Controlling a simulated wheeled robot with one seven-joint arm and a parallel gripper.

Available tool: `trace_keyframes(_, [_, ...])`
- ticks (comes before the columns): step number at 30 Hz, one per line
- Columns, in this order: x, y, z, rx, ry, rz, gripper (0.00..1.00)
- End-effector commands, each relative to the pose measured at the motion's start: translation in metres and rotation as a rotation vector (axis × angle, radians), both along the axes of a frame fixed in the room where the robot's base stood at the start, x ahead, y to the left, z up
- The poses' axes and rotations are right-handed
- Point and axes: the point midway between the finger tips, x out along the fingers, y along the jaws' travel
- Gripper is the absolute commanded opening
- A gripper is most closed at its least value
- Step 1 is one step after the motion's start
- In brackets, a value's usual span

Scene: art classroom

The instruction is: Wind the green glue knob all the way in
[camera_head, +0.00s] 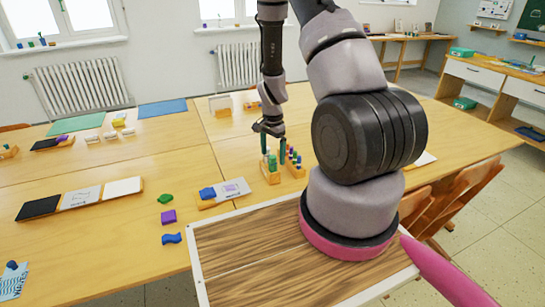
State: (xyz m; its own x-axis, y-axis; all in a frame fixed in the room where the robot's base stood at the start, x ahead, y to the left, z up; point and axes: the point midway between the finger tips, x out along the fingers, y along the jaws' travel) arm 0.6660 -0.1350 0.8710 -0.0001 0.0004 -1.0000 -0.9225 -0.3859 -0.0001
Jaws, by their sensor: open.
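My gripper (273,150) hangs down over the wooden table with its two dark green fingertips apart. Just below and between them is a small wooden holder (271,178) with upright sticks in it. A green-topped stick (272,161) shows there, close under the fingers; it looks like the glue with the green knob, but it is too small to be sure. I cannot tell whether a finger touches it or how far the knob is wound. A second wooden holder (297,171) with several blue and green sticks stands just to the right.
A purple block (168,216), a green block (165,199) and a blue wavy block (171,238) lie to the left on the table. A blue item and card on a wooden stand (222,193) are nearer the holders. Chairs (450,205) stand at the right.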

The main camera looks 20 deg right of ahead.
Motion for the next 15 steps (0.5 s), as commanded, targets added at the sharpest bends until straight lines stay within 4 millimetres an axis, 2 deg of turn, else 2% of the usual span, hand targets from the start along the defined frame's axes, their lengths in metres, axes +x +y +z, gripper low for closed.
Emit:
trace_keyframes(5, [-0.0001,0.0002,0.0,0.0,0.001,-0.057,1.0])
trace_keyframes(8, [0.0001,0.0007,-0.0001,-0.002,-0.001,-0.264,1.0])
trace_keyframes(12, [0.0001,0.0006,-0.0001,-0.003,-0.001,-0.653,1.0])
trace_keyframes(15, [0.0,0.0008,-0.0003,-0.002,0.0,-0.875,1.0])
